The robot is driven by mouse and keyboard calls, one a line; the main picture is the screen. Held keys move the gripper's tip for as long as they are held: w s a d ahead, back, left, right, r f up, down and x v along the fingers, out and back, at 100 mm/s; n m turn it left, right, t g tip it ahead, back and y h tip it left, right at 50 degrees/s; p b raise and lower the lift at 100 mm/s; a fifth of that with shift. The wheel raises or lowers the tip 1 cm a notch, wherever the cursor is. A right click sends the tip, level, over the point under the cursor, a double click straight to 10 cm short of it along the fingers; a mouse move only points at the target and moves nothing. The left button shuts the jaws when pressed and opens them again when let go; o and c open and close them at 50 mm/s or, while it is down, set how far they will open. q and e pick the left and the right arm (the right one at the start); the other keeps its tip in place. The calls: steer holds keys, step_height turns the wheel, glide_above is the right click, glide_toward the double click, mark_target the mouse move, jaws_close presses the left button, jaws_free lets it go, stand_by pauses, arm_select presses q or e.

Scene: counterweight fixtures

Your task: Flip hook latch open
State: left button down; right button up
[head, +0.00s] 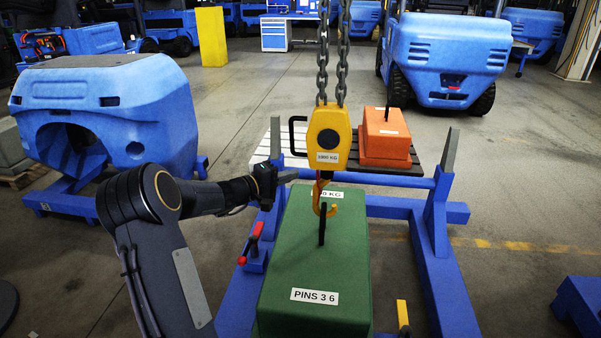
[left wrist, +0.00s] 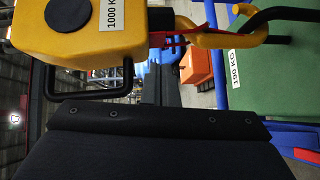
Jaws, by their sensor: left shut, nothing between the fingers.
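A yellow hoist block (head: 329,137) hangs on two chains. Its yellow hook (head: 324,205) hangs at the black lifting loop (head: 322,228) of a green counterweight (head: 318,269). A thin red latch (head: 317,188) shows at the hook's throat; in the left wrist view the latch (left wrist: 176,40) lies beside the hook (left wrist: 225,39). I cannot tell clearly whether it is open. My left gripper (head: 290,176) is shut and empty, just left of the hook, with a small apparent gap. My right gripper is out of view.
The green weight stands within a blue frame (head: 440,245) with uprights. A black handle (head: 292,135) sticks out left of the hoist block. An orange weight (head: 385,140) sits on a pallet behind. A blue machine body (head: 110,105) stands at left. Open floor lies behind.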

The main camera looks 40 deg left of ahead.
arm_select(q)
steer(key=shift+v, duration=1.25)
steer(key=shift+d, duration=0.1)
steer(key=s+d+r+m+g+h, duration=0.2)
steer(key=s+d+m+g, duration=0.3)
steer(key=d, duration=0.7)
steer(key=s+d+r+m+g+h, duration=0.25)
steer(key=s+d, duration=0.45)
steer(key=d, duration=0.5)
steer(key=s+d+f+m+g+y, duration=0.2)
steer(key=s+d+f+y, duration=0.15)
steer(key=s, duration=0.65)
steer(key=s+d+f+m+g+y, duration=0.1)
steer(key=s+d+f+m+y, duration=0.2)
steer(key=s, duration=0.6)
step_height(320, 180, up, 23)
steer(key=h+p, duration=0.1)
steer(key=p, duration=2.2)
steer(key=shift+s+a+p, duration=0.15)
steer(key=shift+a+p, duration=0.25)
steer(key=shift+a, duration=0.05)
